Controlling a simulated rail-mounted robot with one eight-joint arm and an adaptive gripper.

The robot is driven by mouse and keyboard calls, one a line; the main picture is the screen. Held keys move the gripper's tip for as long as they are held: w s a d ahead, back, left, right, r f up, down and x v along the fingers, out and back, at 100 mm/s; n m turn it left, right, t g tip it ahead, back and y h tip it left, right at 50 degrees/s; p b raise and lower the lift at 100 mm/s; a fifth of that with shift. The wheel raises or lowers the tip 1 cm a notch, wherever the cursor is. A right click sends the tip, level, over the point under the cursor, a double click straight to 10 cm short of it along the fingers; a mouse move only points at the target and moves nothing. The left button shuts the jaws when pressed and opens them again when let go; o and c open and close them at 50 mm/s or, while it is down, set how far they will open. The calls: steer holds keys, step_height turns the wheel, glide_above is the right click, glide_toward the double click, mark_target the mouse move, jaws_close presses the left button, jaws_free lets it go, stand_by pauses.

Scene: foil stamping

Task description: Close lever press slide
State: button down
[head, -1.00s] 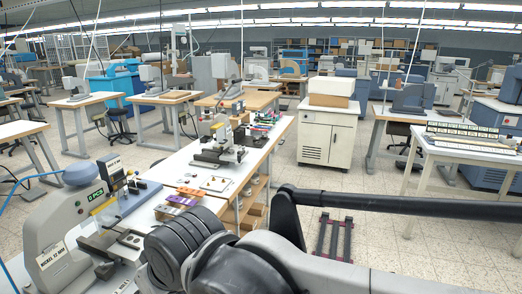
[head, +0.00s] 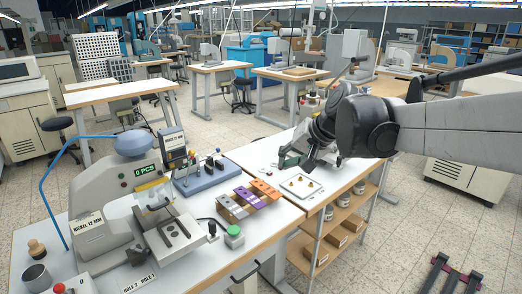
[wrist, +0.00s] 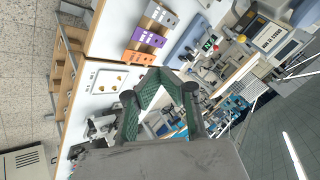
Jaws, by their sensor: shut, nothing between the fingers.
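My gripper (head: 289,158) is shut and empty, with green pads, held above the table by the small white tray. It also shows in the wrist view (wrist: 160,82).
A white tray (head: 301,187) with small brass pieces lies near my gripper. A green button box (head: 233,236) sits near the front edge.

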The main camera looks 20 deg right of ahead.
steer(key=w+d+f+m+t+y+b, duration=0.1)
steer(key=w+d+f+m+t+b, duration=0.2)
steer(key=w+d, duration=0.8)
steer(key=w+d+f+m+t+y+b, duration=0.1)
steer(key=w+d+f+m+y+b, duration=0.15)
steer(key=w+d+f, duration=0.8)
steer(key=s+d+f+m+t+b, duration=0.1)
steer(key=s+d+f+t+b, duration=0.15)
steer(key=d, duration=0.75)
steer(key=s+d+f+m+t+b, duration=0.15)
steer(key=d+f, duration=0.25)
steer(key=d, duration=0.7)
steer(key=s+d+f+t+b, duration=0.15)
steer(key=d+f, duration=0.25)
steer(key=d, duration=0.6)
steer(key=b+x, duration=0.3)
steer(key=x, duration=1)
steer(key=shift+w+a+r, duration=0.1)
steer(key=shift+w+a, duration=0.05)
steer(key=shift+w, duration=0.1)
steer(key=shift+w, duration=0.1)
